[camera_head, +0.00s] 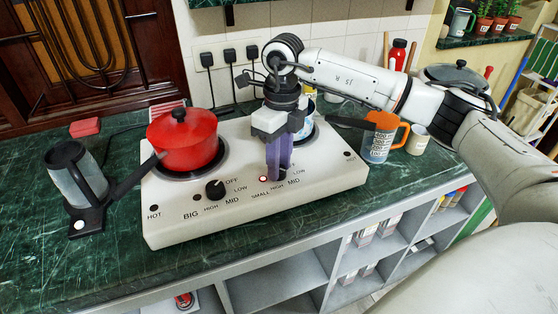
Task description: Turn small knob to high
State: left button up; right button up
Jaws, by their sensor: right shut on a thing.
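The white two-burner stove (330,186) stands on the green counter. Its small knob (284,174) is on the front right of the top, mostly hidden behind my right gripper (277,174). My right gripper points down with its purple fingers shut on the small knob. The labels SMALL, HIGH, MID and LOW show around the fingers; which way the knob points cannot be seen. A red-ringed indicator light (263,179) is just left of the fingertips. The big knob (215,189) is farther left, near its OFF, LOW, MID and HIGH marks. My left gripper is not in view.
A red pot (184,139) sits on the left burner, its handle toward the front left. A pan (303,127) is on the rear right burner, partly behind my gripper. An orange-and-grey mug (380,140) stands right of the stove. A dark grey appliance (76,184) stands at left.

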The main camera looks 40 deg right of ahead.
aim_at(282, 168)
jog(key=m, duration=0.6)
jog(key=shift+r+m+p, duration=0.1)
jog(key=shift+m+p, duration=0.2)
jog(key=m, duration=0.5)
jog(key=shift+t+p, duration=0.3)
jog(key=shift+m, duration=0.3)
jog(key=o, duration=1)
jog(key=shift+o, duration=0.2)
notch_tip(282, 168, up, 10)
jog(key=shift+s+d+b, duration=0.2)
jog(key=shift+s+b, duration=0.05)
jog(key=shift+b, duration=0.1)
